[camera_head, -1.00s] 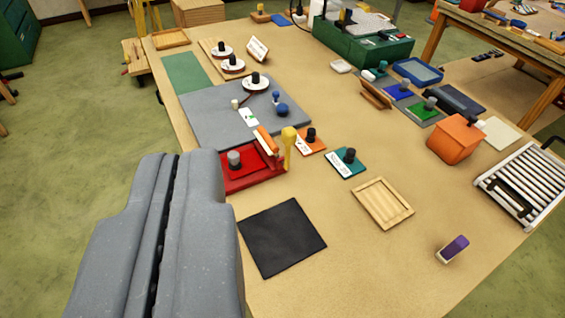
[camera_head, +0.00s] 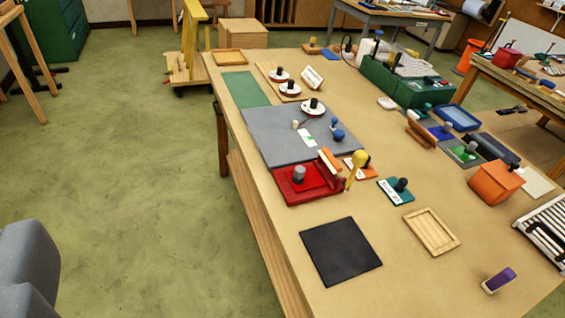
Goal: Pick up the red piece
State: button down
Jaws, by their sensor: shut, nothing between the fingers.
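A red piece (camera_head: 313,178) with a grey knob lies in a red tray (camera_head: 284,194) on the workbench, near the front edge of a grey board. My gripper (camera_head: 28,268) shows only in part, as a grey block at the lower left edge of the picture. It is shut and empty, well to the left of the red tray, and most of it is cut off by the frame.
A black mat (camera_head: 340,251) and wooden frame (camera_head: 431,231) lie in front of the tray. A teal piece (camera_head: 395,191) and an orange box (camera_head: 497,182) stand to its right. The grey board (camera_head: 270,135) is behind it. Green floor is open at left.

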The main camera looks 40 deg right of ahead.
aim_at(301, 179)
jog(key=u, duration=1.75)
jog(key=k, duration=2.8)
jog(key=z, duration=1.5)
jog(key=i, duration=1.05)
jog(key=z, duration=0.05)
